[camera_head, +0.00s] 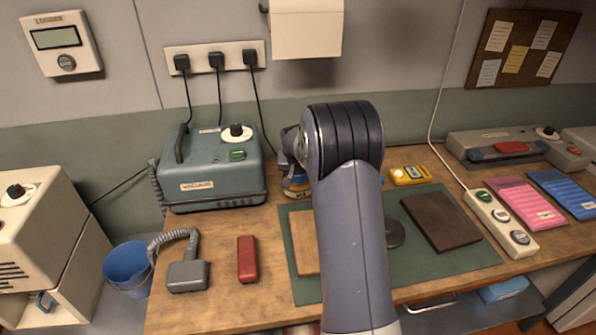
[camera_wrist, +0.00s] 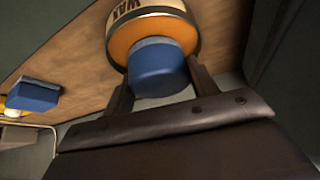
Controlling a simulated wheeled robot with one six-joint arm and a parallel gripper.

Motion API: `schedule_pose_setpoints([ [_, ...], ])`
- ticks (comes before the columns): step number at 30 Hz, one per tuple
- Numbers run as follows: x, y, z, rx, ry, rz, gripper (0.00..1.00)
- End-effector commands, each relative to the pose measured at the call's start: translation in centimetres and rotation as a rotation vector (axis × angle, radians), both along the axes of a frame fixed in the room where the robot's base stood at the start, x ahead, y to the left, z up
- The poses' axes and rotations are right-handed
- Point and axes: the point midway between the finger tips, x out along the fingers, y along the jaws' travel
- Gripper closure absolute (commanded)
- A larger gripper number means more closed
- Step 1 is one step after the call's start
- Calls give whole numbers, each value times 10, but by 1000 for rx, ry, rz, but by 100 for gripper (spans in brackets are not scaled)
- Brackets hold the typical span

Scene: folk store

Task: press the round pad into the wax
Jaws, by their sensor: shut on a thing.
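The round blue pad (camera_wrist: 158,68) sits between the two dark fingers of my gripper (camera_wrist: 157,82), which is shut on it in the wrist view. In the head view, the tin (camera_head: 296,192) shows only partly at the left of my arm, at the back of the wooden bench. The pad and fingertips are not clear there.
A teal machine (camera_head: 212,170) stands left of the tin. A green mat (camera_head: 425,255) holds a dark brown slab (camera_head: 440,220) and a light board (camera_head: 305,243), partly hidden by my arm. A red block (camera_head: 247,259) and a grey hose head (camera_head: 188,276) lie at the front left.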

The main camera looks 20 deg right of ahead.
Motion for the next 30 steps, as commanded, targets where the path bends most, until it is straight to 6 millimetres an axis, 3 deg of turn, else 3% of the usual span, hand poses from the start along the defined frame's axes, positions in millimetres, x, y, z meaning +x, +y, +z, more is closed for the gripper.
schedule_pose_setpoints([
  [30,0,0,-9,0,0,0,63],
])
